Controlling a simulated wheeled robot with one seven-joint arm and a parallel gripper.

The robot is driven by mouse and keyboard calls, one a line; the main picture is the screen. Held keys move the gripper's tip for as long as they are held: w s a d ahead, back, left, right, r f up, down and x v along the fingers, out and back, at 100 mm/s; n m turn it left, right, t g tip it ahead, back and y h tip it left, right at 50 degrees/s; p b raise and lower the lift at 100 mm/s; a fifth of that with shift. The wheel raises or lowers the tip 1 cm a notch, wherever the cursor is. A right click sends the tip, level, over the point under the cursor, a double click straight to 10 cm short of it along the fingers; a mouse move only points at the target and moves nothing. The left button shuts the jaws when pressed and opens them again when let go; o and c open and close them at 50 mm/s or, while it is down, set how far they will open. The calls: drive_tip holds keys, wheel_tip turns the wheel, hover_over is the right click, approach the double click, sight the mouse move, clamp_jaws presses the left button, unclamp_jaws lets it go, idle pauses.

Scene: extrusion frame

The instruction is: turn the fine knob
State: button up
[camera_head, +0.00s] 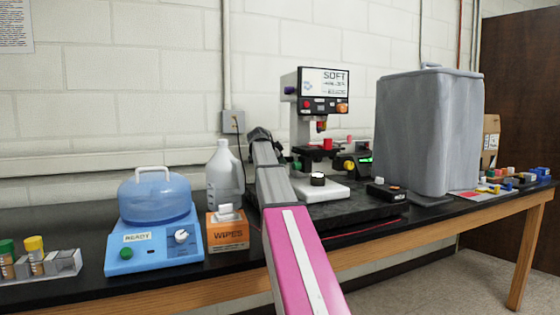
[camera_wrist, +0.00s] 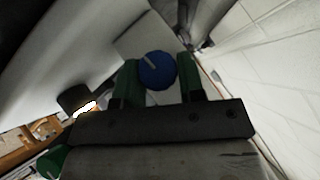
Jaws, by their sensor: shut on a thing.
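A round blue knob (camera_wrist: 157,70) with a pale line across it shows in the wrist view, beside a pale grey body. My gripper (camera_wrist: 158,78) is shut on this blue knob, with one green finger on each side of it. In the head view the microscope-like instrument (camera_head: 301,125) stands on a dark slab. My arm reaches up to its left side. My fingertips and their grip are hidden there. A blue part (camera_head: 290,90) shows high on the instrument's left side; I cannot tell whether it is the held knob.
A green knob (camera_head: 297,165) and a yellow knob (camera_head: 349,166) sit lower on the instrument. A large grey covered box (camera_head: 428,135) stands to the right. A white jug (camera_head: 222,178), a wipes box (camera_head: 228,232) and a blue machine (camera_head: 155,245) stand to the left.

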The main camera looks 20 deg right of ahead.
idle(0.4)
drive_tip(key=o, duration=0.9)
drive_tip(key=v, duration=1.1)
drive_tip(key=shift+f, duration=0.2)
idle(0.5)
